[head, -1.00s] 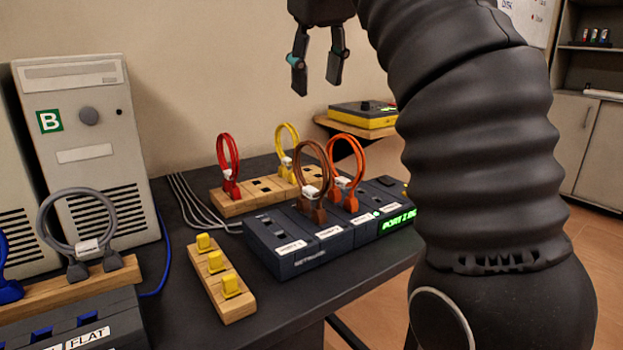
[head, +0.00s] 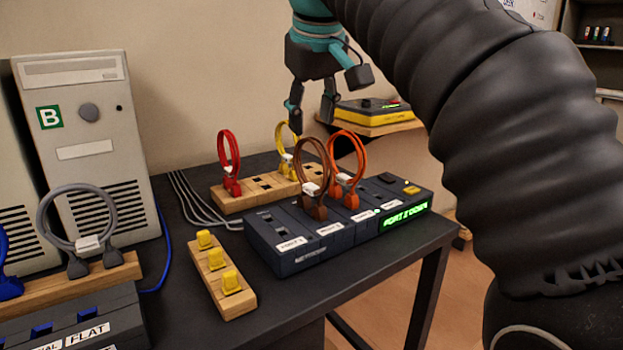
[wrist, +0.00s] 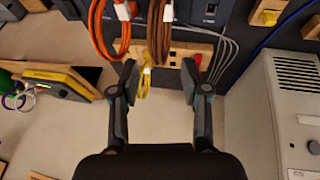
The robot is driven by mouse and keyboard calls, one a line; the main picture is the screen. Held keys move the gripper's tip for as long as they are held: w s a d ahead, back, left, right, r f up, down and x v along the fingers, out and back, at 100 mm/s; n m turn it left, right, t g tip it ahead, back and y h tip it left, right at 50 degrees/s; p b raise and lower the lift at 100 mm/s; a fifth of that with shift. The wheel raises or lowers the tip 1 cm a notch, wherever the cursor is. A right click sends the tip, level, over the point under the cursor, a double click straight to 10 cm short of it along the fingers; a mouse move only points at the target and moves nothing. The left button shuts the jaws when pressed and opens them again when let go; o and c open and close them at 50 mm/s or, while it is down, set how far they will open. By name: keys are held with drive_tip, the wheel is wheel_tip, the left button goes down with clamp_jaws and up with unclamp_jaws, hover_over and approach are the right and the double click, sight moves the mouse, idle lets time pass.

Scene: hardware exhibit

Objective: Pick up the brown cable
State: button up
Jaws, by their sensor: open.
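The brown cable (head: 314,167) stands as an upright loop with a white tag, its two plugs seated in the dark port box (head: 290,262). In the wrist view the brown cable (wrist: 160,32) shows at the top centre, beyond my fingertips. My gripper (head: 312,110) is open and empty, fingers pointing down, above and behind the cable loop in the head view. In the wrist view my gripper (wrist: 161,80) has its fingers apart with a yellow cable showing between them in the distance. An orange cable (head: 358,160) loops close beside the brown one on the right.
A red cable (head: 229,152) and a yellow cable (head: 282,140) stand on a wooden block (head: 235,203) behind the box. A wooden strip with yellow plugs (head: 233,303) lies in front. A beige computer tower (head: 100,210) stands left. A yellow-black device (head: 368,117) sits on a shelf.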

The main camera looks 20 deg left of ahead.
sight(314, 139)
drive_tip(key=shift+d+b+x, duration=0.15)
drive_tip(key=shift+b+x, duration=0.3)
drive_tip(key=shift+x, duration=1.05)
drive_tip(key=shift+d+b+x, duration=0.1)
drive_tip(key=shift+b+x, duration=0.35)
drive_tip(key=shift+x, duration=1.05)
drive_tip(key=shift+w, duration=0.1)
clamp_jaws()
